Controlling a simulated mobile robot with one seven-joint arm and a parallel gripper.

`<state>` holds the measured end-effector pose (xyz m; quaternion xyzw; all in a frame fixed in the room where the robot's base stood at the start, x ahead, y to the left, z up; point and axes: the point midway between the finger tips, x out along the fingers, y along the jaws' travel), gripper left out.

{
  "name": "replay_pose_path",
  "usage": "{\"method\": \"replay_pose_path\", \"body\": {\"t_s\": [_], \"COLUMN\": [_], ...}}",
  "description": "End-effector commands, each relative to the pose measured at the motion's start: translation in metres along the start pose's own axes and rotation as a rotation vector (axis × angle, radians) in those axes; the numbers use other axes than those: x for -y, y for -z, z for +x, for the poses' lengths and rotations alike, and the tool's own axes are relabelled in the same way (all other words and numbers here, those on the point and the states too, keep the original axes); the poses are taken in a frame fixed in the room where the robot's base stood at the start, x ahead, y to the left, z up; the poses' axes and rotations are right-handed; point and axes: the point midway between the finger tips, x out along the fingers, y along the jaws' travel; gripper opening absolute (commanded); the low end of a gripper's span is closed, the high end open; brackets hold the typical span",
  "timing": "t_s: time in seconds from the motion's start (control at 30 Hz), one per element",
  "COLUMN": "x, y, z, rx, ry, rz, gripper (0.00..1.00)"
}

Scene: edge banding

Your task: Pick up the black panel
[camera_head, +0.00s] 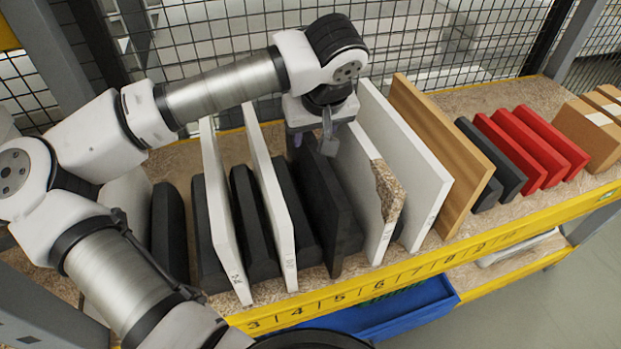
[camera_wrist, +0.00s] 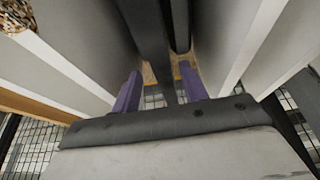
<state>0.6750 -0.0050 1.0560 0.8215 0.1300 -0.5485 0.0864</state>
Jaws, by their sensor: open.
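The black panel (camera_head: 328,215) stands upright in the rack in the head view, between white panels, with its narrow edge facing the front. My gripper (camera_head: 312,142) is over the panel's upper rear part, pointing down. In the wrist view my gripper (camera_wrist: 160,90) shows two purple fingers spread apart. The black panel (camera_wrist: 148,35) runs as a dark strip into the gap between them, with space on both sides. I see no clear contact. How deep the fingers reach along the panel is hard to tell.
A white panel (camera_head: 270,195) stands to the left and a chipped white panel (camera_head: 368,190) to the right, both close. Dark padded dividers (camera_head: 252,225) separate slots. A wooden panel (camera_head: 440,150) and red dividers (camera_head: 540,145) are farther right. Wire mesh (camera_head: 230,50) closes the back.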

Motion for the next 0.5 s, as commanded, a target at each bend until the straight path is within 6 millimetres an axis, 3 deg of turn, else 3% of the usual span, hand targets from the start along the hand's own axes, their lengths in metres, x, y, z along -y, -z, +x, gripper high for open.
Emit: {"method": "replay_pose_path", "body": {"t_s": [0.3,0.5], "x": [0.004,0.004], "y": [-0.009,-0.009], "z": [0.039,0.047], "rx": [0.003,0.000], "ry": [-0.001,0.000], "rz": [-0.001,0.000], "gripper": [0.44,0.44]}}
